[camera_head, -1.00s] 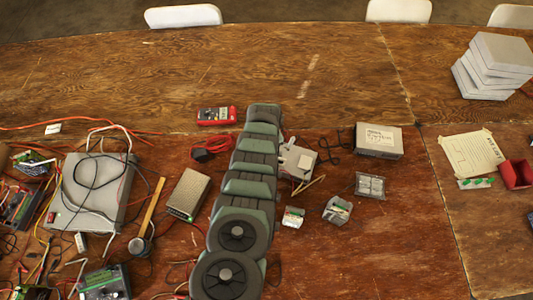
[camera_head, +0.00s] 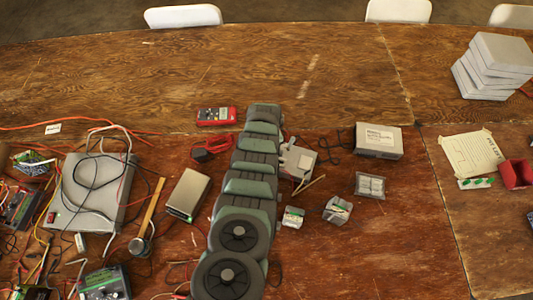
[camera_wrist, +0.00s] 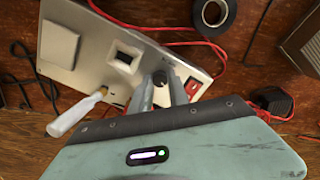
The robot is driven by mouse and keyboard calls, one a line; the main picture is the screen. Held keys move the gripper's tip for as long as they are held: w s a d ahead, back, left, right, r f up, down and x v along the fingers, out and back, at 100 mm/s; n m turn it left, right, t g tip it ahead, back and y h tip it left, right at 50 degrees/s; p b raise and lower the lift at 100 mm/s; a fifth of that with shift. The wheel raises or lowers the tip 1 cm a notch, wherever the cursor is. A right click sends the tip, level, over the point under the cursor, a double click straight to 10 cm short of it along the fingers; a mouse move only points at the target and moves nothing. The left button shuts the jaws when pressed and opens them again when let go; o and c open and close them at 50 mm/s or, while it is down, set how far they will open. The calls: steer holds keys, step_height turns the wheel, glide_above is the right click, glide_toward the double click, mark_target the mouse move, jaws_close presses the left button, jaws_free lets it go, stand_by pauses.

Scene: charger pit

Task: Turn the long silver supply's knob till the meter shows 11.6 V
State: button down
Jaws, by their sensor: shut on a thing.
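A long silver supply (camera_wrist: 95,42) lies under my gripper in the wrist view, tilted across the picture. It has a dark square switch and a red terminal block (camera_wrist: 192,87). Its black knob (camera_wrist: 159,78) sits between my gripper's fingertips (camera_wrist: 165,85), and the jaws are shut on it. In the head view my arm hides the gripper and knob; part of a silver-grey unit (camera_head: 300,160) shows beside the arm. The red meter (camera_head: 216,115) lies face up behind it, its reading too small to make out.
In the wrist view a white-handled tool (camera_wrist: 75,115) lies by the supply, with black tape (camera_wrist: 215,12) and red wires around. In the head view a silver box (camera_head: 187,194) and a large grey unit (camera_head: 95,195) lie left of my arm. The far table is mostly clear.

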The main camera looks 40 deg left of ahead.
steer(key=c, duration=1.3)
jaws_free()
steer(key=shift+o, duration=0.2)
steer(key=shift+r, duration=0.1)
step_height(320, 180, up, 3)
steer(key=p, duration=0.3)
steer(key=shift+r, duration=0.1)
steer(key=shift+w+r, duration=0.15)
steer(key=shift+r, duration=3.6)
